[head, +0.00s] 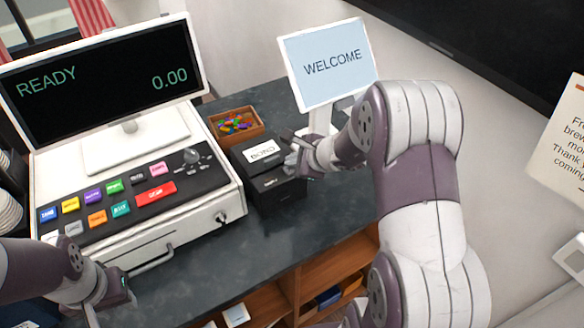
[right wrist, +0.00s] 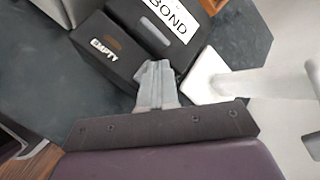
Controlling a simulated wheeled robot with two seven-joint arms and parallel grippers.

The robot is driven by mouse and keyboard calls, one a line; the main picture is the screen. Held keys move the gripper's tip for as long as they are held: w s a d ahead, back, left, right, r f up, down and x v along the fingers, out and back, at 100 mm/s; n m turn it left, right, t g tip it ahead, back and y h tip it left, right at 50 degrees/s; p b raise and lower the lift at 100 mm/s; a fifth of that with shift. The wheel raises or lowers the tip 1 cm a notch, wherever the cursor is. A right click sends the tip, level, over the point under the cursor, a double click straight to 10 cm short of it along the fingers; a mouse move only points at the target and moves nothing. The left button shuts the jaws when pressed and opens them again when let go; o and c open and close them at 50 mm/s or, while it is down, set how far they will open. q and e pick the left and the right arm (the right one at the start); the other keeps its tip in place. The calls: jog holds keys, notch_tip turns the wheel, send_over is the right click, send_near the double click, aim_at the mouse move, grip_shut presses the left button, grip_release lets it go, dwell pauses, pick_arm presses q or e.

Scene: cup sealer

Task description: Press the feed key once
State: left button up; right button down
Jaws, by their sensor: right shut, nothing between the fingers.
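A small black box, which looks like a printer, (head: 277,190) stands on the dark counter right of the cash register. It has a white label reading BOND (right wrist: 166,17) on top and the word EMPTY (right wrist: 104,49) on one face. I cannot make out a key marked feed. My right gripper (head: 292,158) is at the box's right side, shut and empty. In the right wrist view its closed fingertips (right wrist: 156,68) overlap the box's edge; I cannot tell whether they touch. My left gripper (head: 108,306) is low at the left, in front of the register; its jaws are unclear.
The register (head: 228,178) has coloured keys and a screen (head: 108,80) reading READY 0.00. A wooden tray (head: 258,130) of colourful pieces sits behind the box. A WELCOME display (head: 328,62) stands behind my right arm. The counter (head: 262,238) in front of the box is clear.

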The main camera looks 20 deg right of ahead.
jog(key=shift+f+b, duration=0.35)
jog(key=shift+b, duration=0.1)
dwell(0.3)
jog(key=shift+r, duration=0.15)
jog(key=shift+r+p, duration=0.6)
jog(key=shift+r, duration=0.1)
notch_tip(320, 180, up, 5)
jog(key=p, duration=0.4)
jog(key=shift+r, duration=0.1)
dwell(0.3)
dwell(0.4)
